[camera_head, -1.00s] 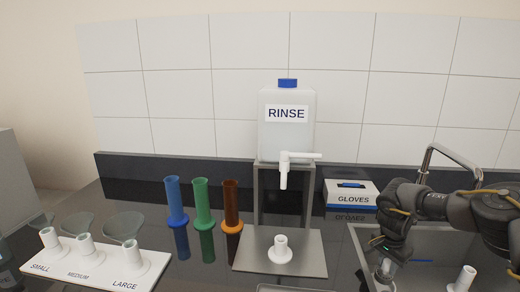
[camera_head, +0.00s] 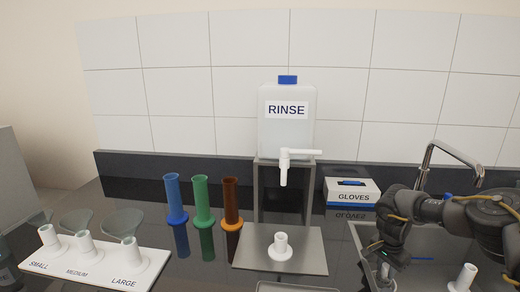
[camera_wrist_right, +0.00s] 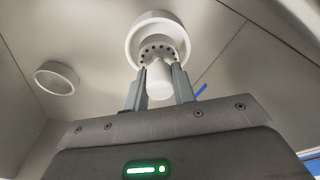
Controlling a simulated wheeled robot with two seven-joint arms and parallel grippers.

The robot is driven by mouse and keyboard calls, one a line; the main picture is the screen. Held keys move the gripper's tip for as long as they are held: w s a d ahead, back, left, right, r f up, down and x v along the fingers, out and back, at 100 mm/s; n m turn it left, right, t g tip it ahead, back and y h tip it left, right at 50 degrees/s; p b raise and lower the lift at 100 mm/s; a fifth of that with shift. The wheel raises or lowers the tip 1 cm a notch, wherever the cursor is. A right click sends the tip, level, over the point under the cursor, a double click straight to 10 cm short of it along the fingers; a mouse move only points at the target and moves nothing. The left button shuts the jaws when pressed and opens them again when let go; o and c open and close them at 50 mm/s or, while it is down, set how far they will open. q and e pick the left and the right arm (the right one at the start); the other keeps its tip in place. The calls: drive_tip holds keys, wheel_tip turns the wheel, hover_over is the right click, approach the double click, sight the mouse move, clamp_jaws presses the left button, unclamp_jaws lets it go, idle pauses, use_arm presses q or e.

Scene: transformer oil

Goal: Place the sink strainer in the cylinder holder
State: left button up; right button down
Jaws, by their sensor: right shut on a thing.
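My right gripper (camera_head: 386,270) reaches down into the sink at the lower right. In the right wrist view its fingers (camera_wrist_right: 157,85) are shut on the white knob of the sink strainer (camera_wrist_right: 159,78). A ring of small dark holes shows around the strainer, against a wide white flanged collar (camera_wrist_right: 157,28). I cannot tell whether the strainer is seated in that collar or apart from it. A white cylinder holder (camera_head: 463,277) stands in the sink to the right of the gripper. A round white piece also shows in the wrist view (camera_wrist_right: 57,78). My left gripper is not in view.
The sink's faucet (camera_head: 450,152) arches behind my right arm. A glove box (camera_head: 351,192) sits behind the sink's left edge. A rinse jug (camera_head: 286,120) stands above a tray with a white flanged piece (camera_head: 281,246). Coloured cylinders (camera_head: 203,200) and a labelled rack (camera_head: 95,262) are left.

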drive_tip(key=c, duration=0.7)
unclamp_jaws()
drive_tip(key=shift+c, duration=0.2)
wheel_tip(320, 180, up, 11)
drive_tip(key=a+b, duration=0.1)
drive_tip(key=shift+s+a+f, duration=0.2)
drive_tip(key=shift+s+a, duration=0.15)
drive_tip(key=shift+s, duration=0.1)
